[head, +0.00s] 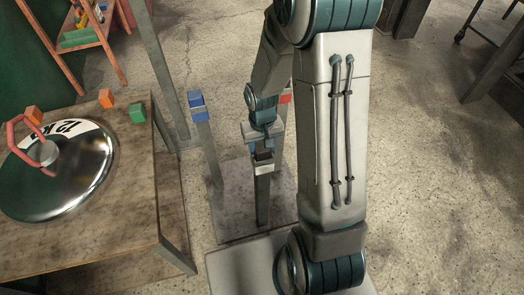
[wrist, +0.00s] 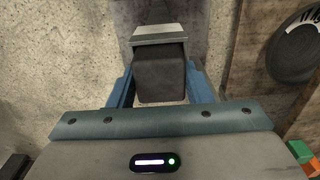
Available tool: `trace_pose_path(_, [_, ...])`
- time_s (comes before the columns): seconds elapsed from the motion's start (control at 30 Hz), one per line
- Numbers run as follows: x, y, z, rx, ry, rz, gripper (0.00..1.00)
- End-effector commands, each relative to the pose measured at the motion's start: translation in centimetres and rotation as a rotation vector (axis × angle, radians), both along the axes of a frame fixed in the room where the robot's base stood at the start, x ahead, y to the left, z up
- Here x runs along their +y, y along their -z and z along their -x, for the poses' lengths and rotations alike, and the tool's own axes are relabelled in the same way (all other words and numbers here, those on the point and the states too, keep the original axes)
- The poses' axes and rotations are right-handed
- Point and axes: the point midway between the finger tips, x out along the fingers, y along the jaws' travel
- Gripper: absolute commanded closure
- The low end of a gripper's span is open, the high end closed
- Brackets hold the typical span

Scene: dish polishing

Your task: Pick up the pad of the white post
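The white post (head: 263,196) stands on a base plate below my gripper, with a light holder and a dark pad at its top. In the wrist view the dark grey pad (wrist: 162,78) sits against the pale holder (wrist: 160,35), between the two blue fingers of my gripper (wrist: 160,88). The fingers lie close along both sides of the pad; whether they press on it I cannot tell. In the head view my gripper (head: 262,143) is right at the post top, and the arm partly hides it.
A blue-topped post (head: 199,112) stands to the left and a red-topped one (head: 285,98) behind. The wooden table (head: 130,215) at left bears a round polished dish (head: 75,180) with a red handle, two orange blocks and a green block (head: 137,112).

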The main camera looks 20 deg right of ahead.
Motion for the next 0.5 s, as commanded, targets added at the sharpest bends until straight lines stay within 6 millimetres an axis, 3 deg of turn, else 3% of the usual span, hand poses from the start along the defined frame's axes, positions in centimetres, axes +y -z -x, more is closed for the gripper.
trace_pose_path(0.03, [0.02, 0.0, 0.0, 0.0, 0.0, 0.0, 0.74])
trace_pose_path(0.07, [0.02, 0.0, 0.0, 0.0, 0.0, 0.0, 0.82])
trace_pose_path(0.5, [0.01, -0.84, -0.07, -0.003, 0.001, 0.0, 0.82])
